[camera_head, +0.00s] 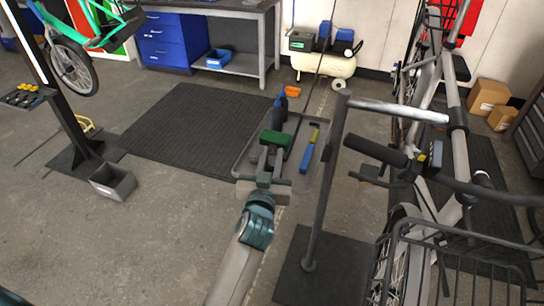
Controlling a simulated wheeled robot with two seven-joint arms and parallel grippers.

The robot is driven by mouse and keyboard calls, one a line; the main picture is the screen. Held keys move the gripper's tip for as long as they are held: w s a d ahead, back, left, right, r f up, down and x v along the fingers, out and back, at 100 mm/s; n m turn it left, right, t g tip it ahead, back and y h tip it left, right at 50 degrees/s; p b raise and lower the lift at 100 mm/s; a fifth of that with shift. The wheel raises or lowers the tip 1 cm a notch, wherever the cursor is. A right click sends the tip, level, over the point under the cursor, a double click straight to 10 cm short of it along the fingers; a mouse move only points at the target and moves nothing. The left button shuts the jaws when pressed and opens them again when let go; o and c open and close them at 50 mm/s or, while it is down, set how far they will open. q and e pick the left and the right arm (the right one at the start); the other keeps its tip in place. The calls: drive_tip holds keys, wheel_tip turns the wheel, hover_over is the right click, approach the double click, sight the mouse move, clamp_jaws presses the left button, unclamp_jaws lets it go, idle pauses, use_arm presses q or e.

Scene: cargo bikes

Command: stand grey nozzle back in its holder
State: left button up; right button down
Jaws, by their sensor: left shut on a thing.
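My left gripper (271,155) reaches up from the bottom middle over a grey tray (243,158). It is shut, and its jaws and the tray clutter hide most of what it holds; I take this to be the grey nozzle, but its outline is not clear. A green block (276,138) lies just beyond the fingertips. A dark blue upright item (280,110) stands at the tray's far end. I cannot make out the nozzle's holder for certain. My right gripper is out of view.
A blue tool with a yellow end (306,155) lies on the tray's right. A repair stand post (325,185) rises close by on the right, with a bike (455,150) beyond. A black mat (190,125) and open floor lie left. A compressor (322,62) stands behind.

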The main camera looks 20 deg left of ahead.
use_arm(q)
drive_tip(key=shift+f+b, duration=0.3)
drive_tip(key=shift+f, duration=0.2)
drive_tip(key=o, duration=1.1)
drive_tip(key=shift+o, duration=0.4)
drive_tip(key=shift+s, duration=0.15)
drive_tip(key=shift+s+d+r+p, duration=0.1)
drive_tip(key=shift+s+d+p, duration=0.15)
drive_tip(key=shift+s, duration=0.95)
drive_tip(key=shift+s+d+p, duration=0.1)
drive_tip(key=shift+s+p, duration=0.15)
drive_tip(key=shift+s, duration=0.9)
drive_tip(key=s, duration=0.5)
drive_tip(key=shift+d, duration=0.4)
